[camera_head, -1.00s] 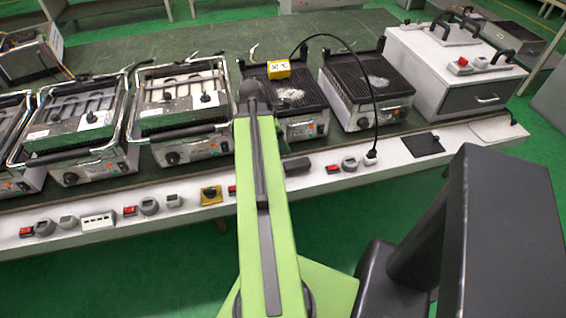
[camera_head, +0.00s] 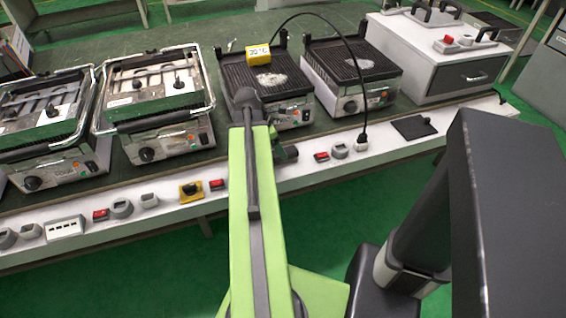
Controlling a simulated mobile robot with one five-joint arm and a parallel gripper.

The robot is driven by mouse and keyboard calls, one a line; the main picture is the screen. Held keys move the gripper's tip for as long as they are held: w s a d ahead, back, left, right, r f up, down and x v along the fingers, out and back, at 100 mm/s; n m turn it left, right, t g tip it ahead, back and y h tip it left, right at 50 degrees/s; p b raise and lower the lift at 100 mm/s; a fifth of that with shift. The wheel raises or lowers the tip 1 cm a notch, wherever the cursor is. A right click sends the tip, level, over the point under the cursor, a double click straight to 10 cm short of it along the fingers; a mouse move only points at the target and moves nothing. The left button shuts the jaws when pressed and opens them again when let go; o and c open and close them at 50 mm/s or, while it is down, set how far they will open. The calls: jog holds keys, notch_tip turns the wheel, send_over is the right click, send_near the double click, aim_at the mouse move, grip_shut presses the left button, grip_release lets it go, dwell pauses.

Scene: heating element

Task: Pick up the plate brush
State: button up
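I cannot tell for sure which thing is the plate brush. A flat black piece with a small raised part (camera_head: 413,127) lies on the white ledge at the right. A small dark shape (camera_head: 286,152) shows at the ledge just right of my green arm, partly hidden by it; I cannot tell what it is. My arm reaches forward over the ledge, its dark far end in front of the grills. My gripper's fingers do not show.
Several contact grills (camera_head: 155,110) stand in a row on the dark green bench. A yellow display box (camera_head: 258,55) sits on one grill, and a black cable runs to a plug (camera_head: 361,144). Switches and knobs line the ledge. A white drawer unit (camera_head: 430,70) stands at the right.

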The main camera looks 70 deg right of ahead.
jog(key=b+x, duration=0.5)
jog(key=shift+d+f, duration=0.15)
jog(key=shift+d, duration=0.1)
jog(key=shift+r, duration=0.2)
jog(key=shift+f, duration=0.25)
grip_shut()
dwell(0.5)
